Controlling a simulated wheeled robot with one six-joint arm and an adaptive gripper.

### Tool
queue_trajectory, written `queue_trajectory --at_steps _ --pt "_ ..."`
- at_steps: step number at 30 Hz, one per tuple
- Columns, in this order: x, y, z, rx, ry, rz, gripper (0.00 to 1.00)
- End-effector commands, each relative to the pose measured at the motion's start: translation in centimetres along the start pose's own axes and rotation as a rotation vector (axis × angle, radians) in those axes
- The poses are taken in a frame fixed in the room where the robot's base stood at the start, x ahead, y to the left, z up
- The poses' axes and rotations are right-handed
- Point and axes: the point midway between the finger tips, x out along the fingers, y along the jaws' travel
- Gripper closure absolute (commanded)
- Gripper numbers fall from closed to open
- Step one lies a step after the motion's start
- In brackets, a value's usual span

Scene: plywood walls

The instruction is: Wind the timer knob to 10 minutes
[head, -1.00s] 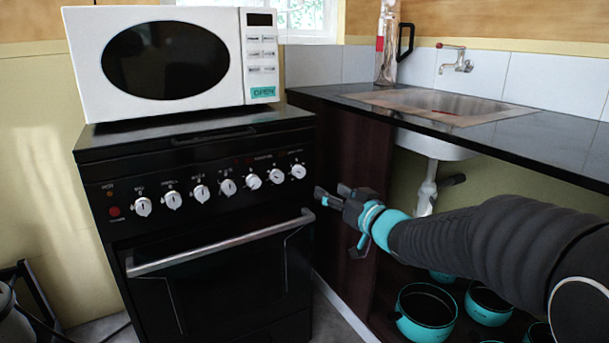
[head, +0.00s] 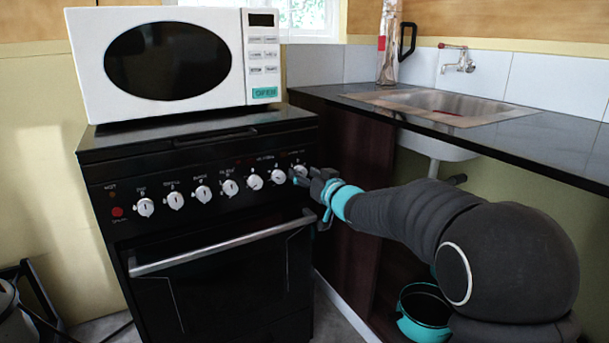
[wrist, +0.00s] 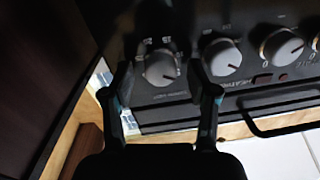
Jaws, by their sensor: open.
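The black stove's front panel carries a row of white knobs. The rightmost knob (head: 300,169), which I take to be the timer, is partly hidden behind my gripper (head: 304,180) in the head view. In the wrist view, the same knob (wrist: 160,68) sits between the two fingertips of my gripper (wrist: 160,72), with a gap on each side. The fingers are open and hold nothing. A dark mark on the knob points to the lower right of the wrist view.
A neighbouring knob (wrist: 222,57) lies close beside the right finger. The oven handle (head: 225,243) runs below the panel. A white microwave (head: 170,60) stands on the stove. A dark cabinet and counter (head: 480,140) with a sink stand to the right, with a teal pot (head: 424,315) below.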

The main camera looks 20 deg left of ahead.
Motion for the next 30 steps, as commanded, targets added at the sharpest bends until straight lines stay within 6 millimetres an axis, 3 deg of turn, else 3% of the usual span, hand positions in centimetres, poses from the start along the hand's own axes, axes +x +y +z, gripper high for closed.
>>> queue_trajectory --at_steps 5,12,30 --pt "0.00 -0.02 -0.02 0.000 0.000 0.000 0.41" --pt "-0.01 -0.03 -0.03 0.000 0.000 0.000 0.99" --pt "-0.03 0.03 -0.05 -0.001 0.001 0.001 1.00"
